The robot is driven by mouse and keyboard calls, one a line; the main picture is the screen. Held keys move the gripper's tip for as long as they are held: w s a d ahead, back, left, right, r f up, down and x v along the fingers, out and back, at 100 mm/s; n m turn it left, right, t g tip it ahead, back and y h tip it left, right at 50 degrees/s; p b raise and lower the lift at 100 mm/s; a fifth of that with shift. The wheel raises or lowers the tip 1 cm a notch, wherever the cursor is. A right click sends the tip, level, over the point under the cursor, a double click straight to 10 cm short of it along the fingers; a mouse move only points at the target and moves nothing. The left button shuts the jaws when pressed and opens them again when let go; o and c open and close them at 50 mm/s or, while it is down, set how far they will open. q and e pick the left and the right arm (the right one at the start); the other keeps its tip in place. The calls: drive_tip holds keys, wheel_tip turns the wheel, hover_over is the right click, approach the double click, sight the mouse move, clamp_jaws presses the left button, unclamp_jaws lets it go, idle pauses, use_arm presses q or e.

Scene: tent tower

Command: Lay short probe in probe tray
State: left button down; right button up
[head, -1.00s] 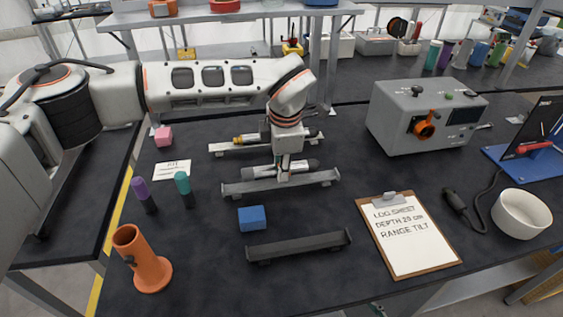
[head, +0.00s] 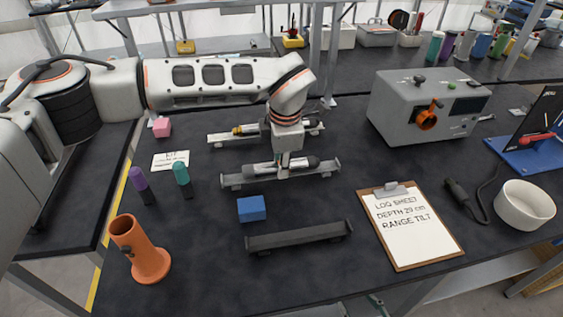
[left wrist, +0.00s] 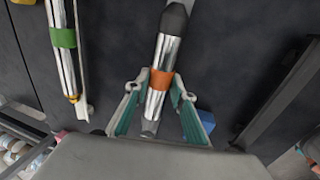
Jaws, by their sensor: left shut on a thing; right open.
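My left gripper (head: 284,168) is shut on a silvery probe (head: 265,169) with a dark end. In the left wrist view the probe (left wrist: 170,48) has an orange band, and the teal fingers of the gripper (left wrist: 155,112) stand on both sides of it. The probe lies along a grey tray (head: 232,181), at or just above it; I cannot tell whether it touches. A second probe (head: 246,131) with a yellow end lies in the pale tray behind. The dark front tray (head: 300,238) is empty. Only a bit of my right gripper (head: 377,304) shows at the bottom edge.
A blue block (head: 252,208) sits between the middle and front trays. Purple (head: 140,182) and teal (head: 182,177) markers and an orange holder (head: 145,258) stand at left. A clipboard (head: 410,225), grey box (head: 425,108) and white bowl (head: 524,205) are at right.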

use_arm(q)
drive_tip(key=shift+f, duration=0.15)
drive_tip(key=c, duration=1.6)
unclamp_jaws()
drive_tip(key=v, duration=1.2)
